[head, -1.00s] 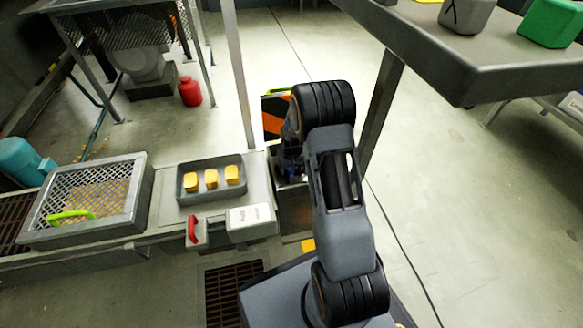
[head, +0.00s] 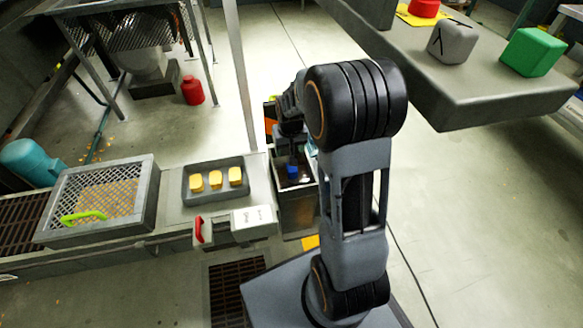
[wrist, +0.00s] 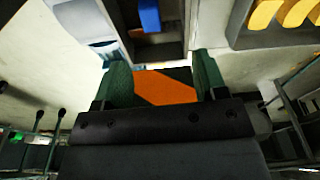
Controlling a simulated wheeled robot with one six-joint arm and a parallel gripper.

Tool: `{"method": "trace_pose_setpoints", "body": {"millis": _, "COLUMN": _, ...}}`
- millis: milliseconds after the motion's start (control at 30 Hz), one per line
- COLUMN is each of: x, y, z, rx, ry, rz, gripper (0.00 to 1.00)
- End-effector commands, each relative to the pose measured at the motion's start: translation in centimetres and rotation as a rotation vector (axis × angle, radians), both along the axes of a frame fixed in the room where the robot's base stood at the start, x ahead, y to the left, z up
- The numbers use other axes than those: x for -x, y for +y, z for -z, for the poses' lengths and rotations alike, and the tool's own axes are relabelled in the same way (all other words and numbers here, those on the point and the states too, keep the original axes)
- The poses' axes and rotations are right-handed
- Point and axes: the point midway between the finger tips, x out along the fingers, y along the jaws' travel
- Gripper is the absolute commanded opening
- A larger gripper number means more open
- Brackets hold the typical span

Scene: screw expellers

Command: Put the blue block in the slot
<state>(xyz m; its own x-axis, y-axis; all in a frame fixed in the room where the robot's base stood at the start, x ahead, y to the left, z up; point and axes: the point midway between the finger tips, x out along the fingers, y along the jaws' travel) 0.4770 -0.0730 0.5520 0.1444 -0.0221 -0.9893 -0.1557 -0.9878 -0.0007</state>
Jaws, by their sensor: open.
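The blue block (head: 292,172) sits within the opening of a grey metal box (head: 299,212) at the right end of the low bench. The block also shows in the wrist view (wrist: 149,15), at the top, inside the dark opening. My gripper (wrist: 163,76) is open and empty, with its two green fingertips apart from the block. In the head view it is partly hidden behind my arm, above and behind the box. How deep the block sits cannot be told.
A grey tray (head: 188,196) with yellow blocks (head: 215,181) is left of the box. A red-handled lever (head: 200,230) and a white label (head: 252,219) are in front. A mesh-covered box (head: 150,215) stands farther left. A table (head: 470,85) with coloured blocks is at upper right.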

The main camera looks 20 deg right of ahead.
Motion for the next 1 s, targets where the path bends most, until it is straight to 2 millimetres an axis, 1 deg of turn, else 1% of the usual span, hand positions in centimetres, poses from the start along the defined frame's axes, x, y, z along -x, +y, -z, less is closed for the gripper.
{"method": "trace_pose_setpoints", "body": {"millis": 33, "x": 1.5, "y": 1.1, "z": -2.3, "rx": 0.003, "ry": -0.019, "rz": -0.019, "gripper": 0.66}}
{"method": "trace_pose_setpoints", "body": {"millis": 100, "x": 3.9, "y": 2.6, "z": -4.7, "rx": 0.004, "ry": -0.031, "rz": -0.043, "gripper": 0.66}}
{"method": "trace_pose_setpoints", "body": {"millis": 167, "x": 6.0, "y": 3.6, "z": -6.3, "rx": 0.004, "ry": -0.041, "rz": -0.062, "gripper": 0.66}}
{"method": "trace_pose_setpoints", "body": {"millis": 200, "x": 7.4, "y": 4.2, "z": -7.2, "rx": 0.005, "ry": -0.047, "rz": -0.073, "gripper": 0.66}}
{"method": "trace_pose_setpoints", "body": {"millis": 300, "x": 10.7, "y": 5.5, "z": -8.8, "rx": 0.005, "ry": -0.062, "rz": -0.100, "gripper": 0.66}}
{"method": "trace_pose_setpoints", "body": {"millis": 400, "x": 13.4, "y": 6.4, "z": -9.8, "rx": 0.005, "ry": -0.075, "rz": -0.120, "gripper": 0.66}}
{"method": "trace_pose_setpoints", "body": {"millis": 500, "x": 15.3, "y": 6.9, "z": -10.1, "rx": 0.005, "ry": -0.082, "rz": -0.137, "gripper": 0.66}}
{"method": "trace_pose_setpoints", "body": {"millis": 600, "x": 16.5, "y": 7.1, "z": -10.3, "rx": 0.005, "ry": -0.086, "rz": -0.145, "gripper": 0.66}}
{"method": "trace_pose_setpoints", "body": {"millis": 700, "x": 17.1, "y": 7.2, "z": -10.3, "rx": 0.004, "ry": -0.087, "rz": -0.149, "gripper": 0.66}}
{"method": "trace_pose_setpoints", "body": {"millis": 1000, "x": 17.2, "y": 7.2, "z": -10.3, "rx": 0.004, "ry": -0.087, "rz": -0.150, "gripper": 0.66}}
